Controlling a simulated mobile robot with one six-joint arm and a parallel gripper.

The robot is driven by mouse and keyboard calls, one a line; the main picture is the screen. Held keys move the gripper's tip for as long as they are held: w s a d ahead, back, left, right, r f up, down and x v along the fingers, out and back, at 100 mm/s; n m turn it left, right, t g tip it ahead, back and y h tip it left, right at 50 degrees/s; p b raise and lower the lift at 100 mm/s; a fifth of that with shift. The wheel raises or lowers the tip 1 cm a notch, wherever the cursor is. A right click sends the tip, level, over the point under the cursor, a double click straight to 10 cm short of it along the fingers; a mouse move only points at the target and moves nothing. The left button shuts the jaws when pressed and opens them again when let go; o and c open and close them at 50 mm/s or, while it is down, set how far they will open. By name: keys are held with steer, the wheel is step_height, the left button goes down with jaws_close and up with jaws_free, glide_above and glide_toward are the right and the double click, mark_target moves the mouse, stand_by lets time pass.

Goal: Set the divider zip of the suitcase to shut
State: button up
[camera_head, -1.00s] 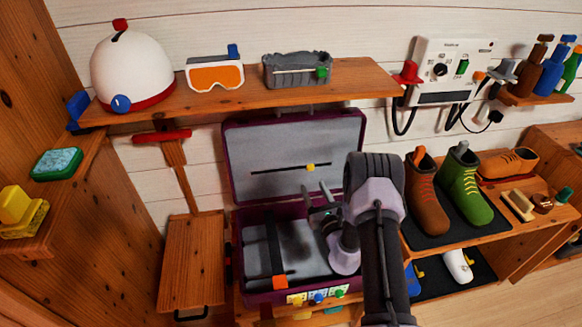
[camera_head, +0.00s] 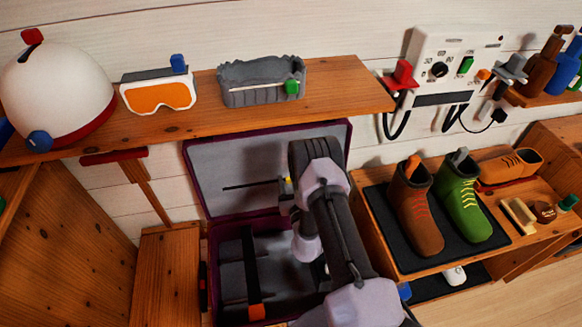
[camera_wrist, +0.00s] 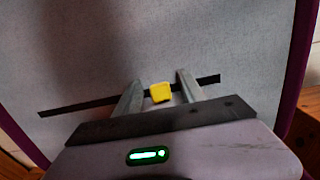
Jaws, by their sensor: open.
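The purple suitcase (camera_head: 196,190) stands open, its grey-lined lid (camera_head: 232,163) upright at the back. The divider zip is a thin black track (camera_head: 245,185) across the lid lining, also seen in the wrist view (camera_wrist: 85,105). Its yellow slider (camera_wrist: 160,92) sits right of the track's middle in the wrist view. My gripper (camera_wrist: 160,78) is open, with one finger on each side of the slider; I cannot tell whether either touches it. In the head view my arm hides most of the gripper and the track's right part.
A wooden shelf (camera_head: 345,88) with a helmet (camera_head: 55,95), goggles (camera_head: 160,92) and a grey basket (camera_head: 262,82) overhangs the lid. Boots (camera_head: 410,200) stand on a rack at right.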

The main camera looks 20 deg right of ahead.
steer(key=shift+w, duration=0.1)
steer(key=shift+a, duration=0.1)
steer(key=shift+c, duration=0.5)
jaws_close()
steer(key=shift+r, duration=0.1)
stand_by(0.8)
